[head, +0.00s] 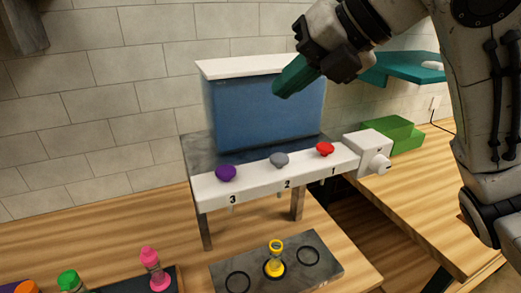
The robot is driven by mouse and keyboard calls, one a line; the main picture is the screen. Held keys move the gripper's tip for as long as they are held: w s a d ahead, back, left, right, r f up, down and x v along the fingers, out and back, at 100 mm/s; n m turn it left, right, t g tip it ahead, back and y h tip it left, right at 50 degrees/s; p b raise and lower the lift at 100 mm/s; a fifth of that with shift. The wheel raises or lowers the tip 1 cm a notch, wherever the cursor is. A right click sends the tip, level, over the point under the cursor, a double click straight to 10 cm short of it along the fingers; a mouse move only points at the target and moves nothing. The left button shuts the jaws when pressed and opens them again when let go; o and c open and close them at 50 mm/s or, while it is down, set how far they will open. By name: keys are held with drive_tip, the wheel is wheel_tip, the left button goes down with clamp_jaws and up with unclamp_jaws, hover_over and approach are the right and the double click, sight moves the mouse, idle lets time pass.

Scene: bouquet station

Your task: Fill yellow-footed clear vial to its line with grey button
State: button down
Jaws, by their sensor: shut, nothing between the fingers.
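The yellow-footed clear vial (275,258) stands upright on a dark grey plate (225,271), at its middle ring. It has a yellow ring at its top, and it is too small to tell its line or any liquid level. The grey button (279,159) sits on top of the white dispenser bar (255,183), above the number 2. My gripper (284,89), with teal fingers, is shut and empty. It appears above the bar, in front of the blue tank, higher in the picture than the grey button and apart from it.
A purple button (226,172) is left of the grey one, at 3, and a red button (325,149) is right, at 1. The blue tank (265,115) stands behind. Pink (154,269) and green (70,281) vials stand at lower left.

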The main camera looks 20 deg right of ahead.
sight(285, 158)
drive_tip(key=shift+w+a, duration=0.1)
drive_tip(key=shift+f, duration=0.15)
wheel_tip(285, 158, down, 8)
drive_tip(key=b, duration=0.7)
drive_tip(key=shift+f, duration=0.25)
drive_tip(key=shift+f, duration=0.1)
idle(1.7)
drive_tip(key=shift+f+b, duration=0.3)
drive_tip(key=shift+f+b, duration=0.45)
drive_tip(key=shift+f, duration=0.15)
idle(0.7)
drive_tip(key=shift+r, duration=0.1)
drive_tip(key=shift+r+p, duration=0.8)
drive_tip(key=shift+r, duration=0.15)
